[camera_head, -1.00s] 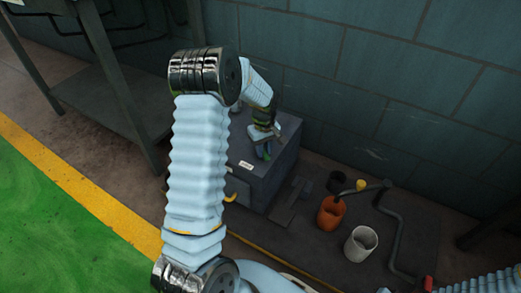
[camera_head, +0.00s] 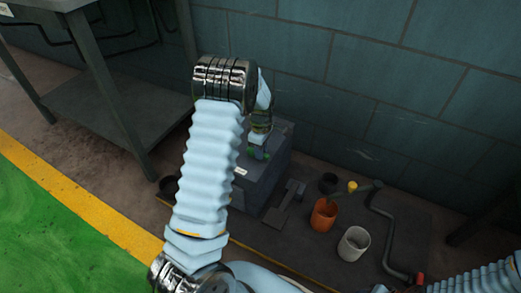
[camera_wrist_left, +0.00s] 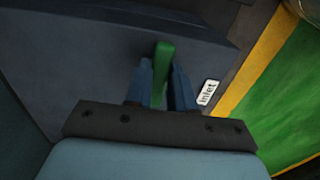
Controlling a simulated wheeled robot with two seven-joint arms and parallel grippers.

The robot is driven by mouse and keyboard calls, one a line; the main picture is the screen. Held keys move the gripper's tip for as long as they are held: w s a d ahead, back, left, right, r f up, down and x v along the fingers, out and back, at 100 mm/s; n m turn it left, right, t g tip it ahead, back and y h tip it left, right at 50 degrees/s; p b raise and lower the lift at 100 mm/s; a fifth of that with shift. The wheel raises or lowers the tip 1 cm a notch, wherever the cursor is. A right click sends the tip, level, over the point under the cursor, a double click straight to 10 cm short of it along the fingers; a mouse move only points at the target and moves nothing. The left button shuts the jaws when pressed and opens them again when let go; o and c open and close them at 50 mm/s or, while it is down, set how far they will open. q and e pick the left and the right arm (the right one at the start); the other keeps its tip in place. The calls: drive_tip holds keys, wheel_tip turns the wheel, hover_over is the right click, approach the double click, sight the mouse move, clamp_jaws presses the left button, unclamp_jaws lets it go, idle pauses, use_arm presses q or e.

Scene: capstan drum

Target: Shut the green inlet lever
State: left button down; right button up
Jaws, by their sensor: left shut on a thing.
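The green inlet lever (camera_wrist_left: 162,66) stands between the two blue fingers of my left gripper (camera_wrist_left: 160,82) in the left wrist view. The fingers are shut on it. A white label reading "Inlet" (camera_wrist_left: 207,92) is on the dark surface to the right of the lever. In the head view my left gripper (camera_head: 257,152) is at the top of a dark grey box (camera_head: 268,178), partly hidden behind my arm. The lever is barely visible there. My right gripper is not in view; only part of my right arm shows at the lower right.
An orange container (camera_head: 324,215) and a white cup (camera_head: 353,244) stand on a dark mat right of the box. A bent crank handle (camera_head: 376,225) lies beyond them. A grey table (camera_head: 105,110) stands at the left, and a block wall (camera_head: 350,80) is behind.

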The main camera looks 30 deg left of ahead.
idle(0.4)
use_arm(q)
drive_tip(key=c, duration=1)
unclamp_jaws()
drive_tip(key=shift+o, duration=0.2)
wheel_tip(320, 180, up, 14)
drive_tip(key=p, duration=0.2)
drive_tip(key=shift+f, duration=0.1)
